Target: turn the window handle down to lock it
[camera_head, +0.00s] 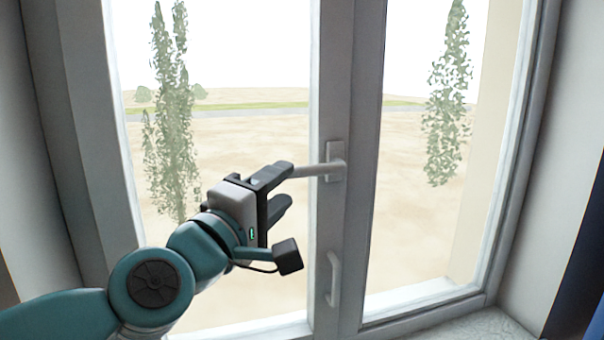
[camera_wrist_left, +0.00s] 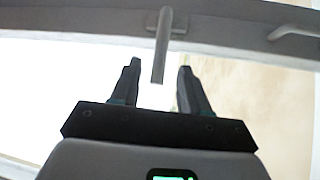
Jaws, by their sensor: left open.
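The window handle (camera_head: 318,170) is a light grey lever on a plate on the middle frame post. In the head view it lies about level, pointing left from its plate. My left gripper (camera_head: 290,185) is open at the lever's free end, and the upper finger hides the tip. In the left wrist view the handle (camera_wrist_left: 161,55) reaches in between the two spread fingertips of my left gripper (camera_wrist_left: 158,68), with a gap on both sides. I see no clear contact. My right gripper is not in view.
A fixed pull grip (camera_head: 334,280) sits lower on the same post; it also shows in the left wrist view (camera_wrist_left: 295,30). Window panes lie on both sides of the post. A sill (camera_head: 480,325) runs below, and blue cloth (camera_head: 580,290) hangs at the right edge.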

